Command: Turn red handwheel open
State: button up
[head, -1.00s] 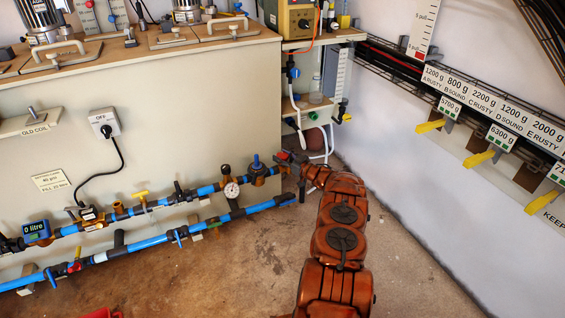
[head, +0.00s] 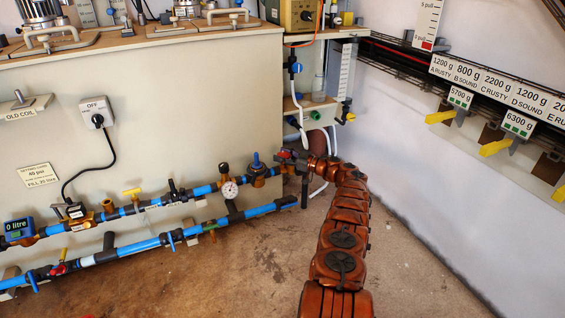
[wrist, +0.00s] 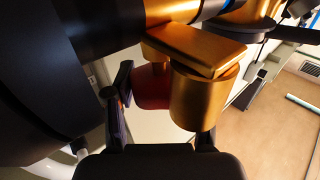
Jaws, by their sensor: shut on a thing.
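The red handwheel (wrist: 150,86) shows in the wrist view as a dark red rounded piece, partly hidden behind a brass cylinder (wrist: 204,98) of the valve. My gripper (wrist: 160,125) has its dark fingers on either side of these parts and is shut on the red handwheel. The exact contact points are hidden. In the head view my gripper (head: 296,158) is at the right end of the upper blue pipe (head: 204,190), beside a small red part. My orange arm covers some of that area.
A blue-handled valve (head: 257,163) and a round gauge (head: 229,189) sit on the pipe just left of my gripper. White hoses (head: 324,172) hang behind it. A shelf unit (head: 312,108) stands above. The floor (head: 400,250) right of my arm is clear.

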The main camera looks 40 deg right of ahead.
jog(key=shift+o, duration=0.2)
jog(key=shift+s+d+r, duration=0.3)
jog(key=shift+d+r, duration=0.05)
jog(key=shift+d, duration=0.35)
jog(key=shift+f+b, duration=0.1)
jog(key=shift+b, duration=0.2)
jog(key=shift+s+a+f+g+y+b, duration=0.2)
jog(key=shift+a+f+g+y+b, duration=0.1)
jog(key=shift+b, duration=1.1)
jog(key=shift+c, duration=0.2)
jog(key=o, duration=0.9)
jog(key=shift+o, duration=1)
jog(key=shift+a+r+n, duration=0.1)
jog(key=shift+n, duration=0.2)
jog(key=shift+w+a, duration=0.2)
